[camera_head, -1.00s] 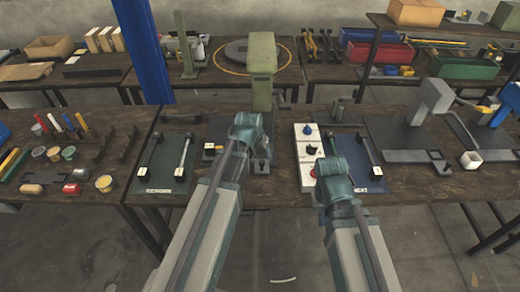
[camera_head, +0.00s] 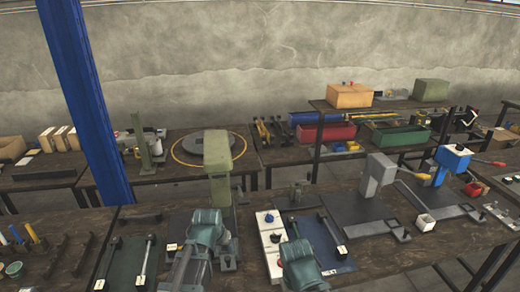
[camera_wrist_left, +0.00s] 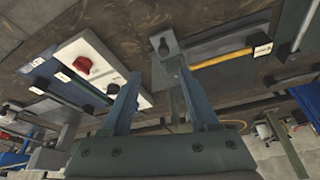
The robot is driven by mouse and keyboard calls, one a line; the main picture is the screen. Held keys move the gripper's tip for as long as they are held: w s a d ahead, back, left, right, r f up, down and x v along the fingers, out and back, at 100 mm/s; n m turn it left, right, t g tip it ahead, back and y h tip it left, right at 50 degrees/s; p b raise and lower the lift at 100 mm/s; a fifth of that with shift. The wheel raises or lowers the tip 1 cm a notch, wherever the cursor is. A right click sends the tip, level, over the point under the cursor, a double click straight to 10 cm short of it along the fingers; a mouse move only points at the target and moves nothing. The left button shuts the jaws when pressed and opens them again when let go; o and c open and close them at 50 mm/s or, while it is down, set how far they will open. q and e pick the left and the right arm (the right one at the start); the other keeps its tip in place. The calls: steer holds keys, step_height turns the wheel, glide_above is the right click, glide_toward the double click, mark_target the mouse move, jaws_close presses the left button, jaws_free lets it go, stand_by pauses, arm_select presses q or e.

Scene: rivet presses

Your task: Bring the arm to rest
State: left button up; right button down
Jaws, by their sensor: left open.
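My left arm's teal wrist housing (camera_head: 205,232) stands in front of the green press (camera_head: 218,165) in the head view; its jaws are hidden there. In the left wrist view my left gripper (camera_wrist_left: 160,92) is open, its two blue-grey fingers apart with nothing held between them. Beyond the fingers are a dark bench, a grey metal part and a yellow bar (camera_wrist_left: 220,59). My right arm's teal joint (camera_head: 299,262) is at the bottom of the head view, beside the white control box (camera_head: 271,245). My right gripper's fingers do not show.
The control box, with a red knob (camera_wrist_left: 81,64), lies close to the left gripper. Dark mats (camera_head: 125,262) flank the press. A grey press (camera_head: 377,175) and a blue press (camera_head: 452,163) stand to the right. A blue post (camera_head: 85,100) rises at left.

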arm_select(q)
steer(key=s+d+m+g, duration=0.1)
steer(key=s+d+g, duration=0.1)
steer(key=s+d, duration=0.4)
steer(key=s+d+f+m+g+y, duration=0.1)
steer(key=s+d+m+g, duration=0.1)
steer(key=s+d, duration=0.4)
steer(key=s, duration=0.4)
steer(key=shift+s+d+f+g+y, duration=0.15)
steer(key=shift+s+d+g+y, duration=0.15)
steer(key=shift+s, duration=0.05)
